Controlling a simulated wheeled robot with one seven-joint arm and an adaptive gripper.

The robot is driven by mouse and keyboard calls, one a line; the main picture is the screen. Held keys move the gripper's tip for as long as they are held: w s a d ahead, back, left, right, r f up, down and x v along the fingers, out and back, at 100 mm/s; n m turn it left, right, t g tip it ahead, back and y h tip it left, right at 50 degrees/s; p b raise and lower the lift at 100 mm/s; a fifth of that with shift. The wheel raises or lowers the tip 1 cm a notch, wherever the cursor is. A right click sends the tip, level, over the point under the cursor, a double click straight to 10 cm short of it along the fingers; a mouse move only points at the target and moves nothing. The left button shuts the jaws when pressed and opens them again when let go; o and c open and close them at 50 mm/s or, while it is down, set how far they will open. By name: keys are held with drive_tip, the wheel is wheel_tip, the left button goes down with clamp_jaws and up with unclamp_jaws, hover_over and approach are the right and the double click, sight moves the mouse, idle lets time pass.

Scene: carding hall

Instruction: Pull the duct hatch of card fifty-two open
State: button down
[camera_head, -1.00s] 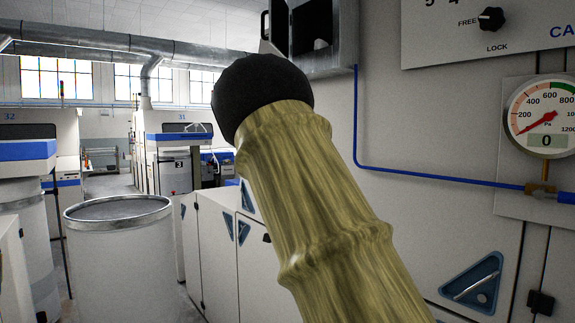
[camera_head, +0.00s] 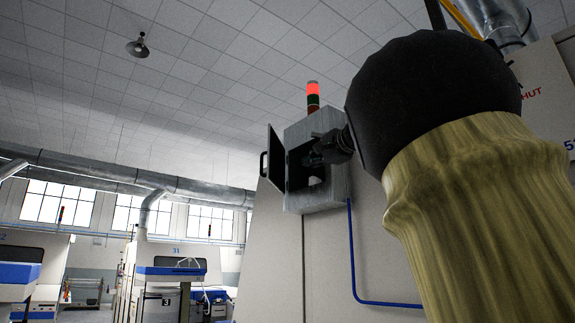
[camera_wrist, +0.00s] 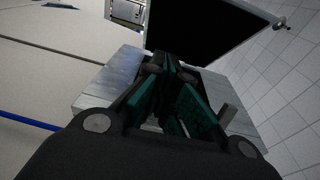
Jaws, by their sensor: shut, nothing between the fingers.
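The duct hatch is a grey metal box (camera_head: 328,193) on the side of the pale machine in the head view. Its dark door (camera_head: 276,157) stands swung open to the left, with a handle (camera_head: 263,164) on its outer edge. The door's dark inner face also shows at the top of the wrist view (camera_wrist: 205,32). My gripper (camera_head: 316,156) is at the box's open front, apart from the door handle. In the wrist view my gripper (camera_wrist: 172,68) has its fingers together and empty, overlapping the box mouth. My arm hides part of the machine.
A beacon with a red light (camera_head: 313,92) stands above the box. A blue pipe (camera_head: 352,265) runs down the machine face beside it. Other machines (camera_head: 170,275) stand farther back at left. Open air lies left of the door.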

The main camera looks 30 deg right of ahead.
wheel_tip(320, 180, up, 3)
drive_tip(key=s, duration=0.3)
drive_tip(key=p, duration=0.7)
approach(277, 163)
drive_tip(key=w+d, duration=0.1)
drive_tip(key=d, duration=0.2)
drive_tip(key=shift+t+y, duration=0.3)
drive_tip(key=shift+w+a+f+p, duration=0.15)
drive_tip(key=shift+w+a+p, duration=0.5)
drive_tip(key=shift+w, duration=0.1)
drive_tip(key=shift+w+a+f+p, duration=0.15)
drive_tip(key=shift+w+a+p, duration=0.35)
drive_tip(key=shift+w+a, duration=0.25)
drive_tip(key=shift+w+d+f, duration=0.1)
drive_tip(key=shift+w, duration=0.05)
drive_tip(key=shift+w, duration=0.15)
